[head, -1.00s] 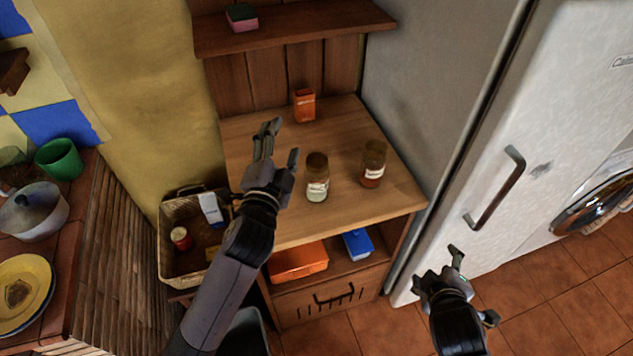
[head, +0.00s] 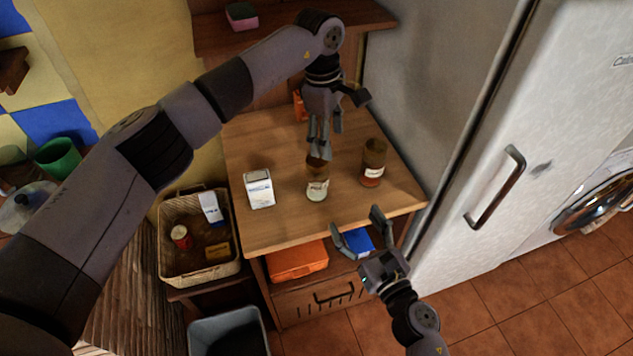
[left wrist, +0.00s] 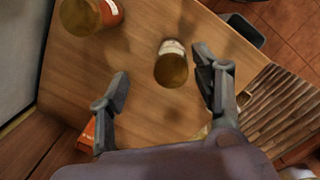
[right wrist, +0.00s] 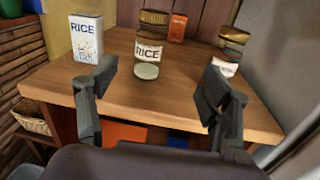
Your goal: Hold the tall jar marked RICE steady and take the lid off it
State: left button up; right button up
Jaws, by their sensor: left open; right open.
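The glass jar marked RICE (right wrist: 149,52) stands upright on the wooden counter, its brown lid (right wrist: 154,17) on. In the head view the jar (head: 317,190) is partly covered at the top by my left gripper (head: 327,142). That gripper is open, above and behind the jar. The left wrist view shows the jar (left wrist: 171,68) from above, nearer one finger of the open left gripper (left wrist: 162,80). My right gripper (head: 357,225) is open and empty in front of the counter. In the right wrist view the jar stands beyond its parted fingers, untouched.
A white RICE box (right wrist: 86,40) stands left of the jar. A second lidded jar (head: 373,165) stands close on its right. An orange box (right wrist: 178,28) is behind. A basket (head: 165,245) is left of the counter, a fridge (head: 500,130) right.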

aim_at(316, 171)
pick_arm(q)
jog(key=a, duration=0.1)
jog(key=r, duration=0.1)
jog(key=a+y, duration=0.1)
jog(key=shift+w+a+r, duration=0.15)
jog(key=shift+w+a, duration=0.2)
pick_arm(e)
jog(key=shift+n, duration=0.6)
jog(key=x, duration=1.1)
jog(key=a+x, duration=0.1)
jog(key=x, duration=0.5)
jog(key=shift+a+f, duration=0.15)
jog(key=shift+a, duration=0.05)
grip_shut()
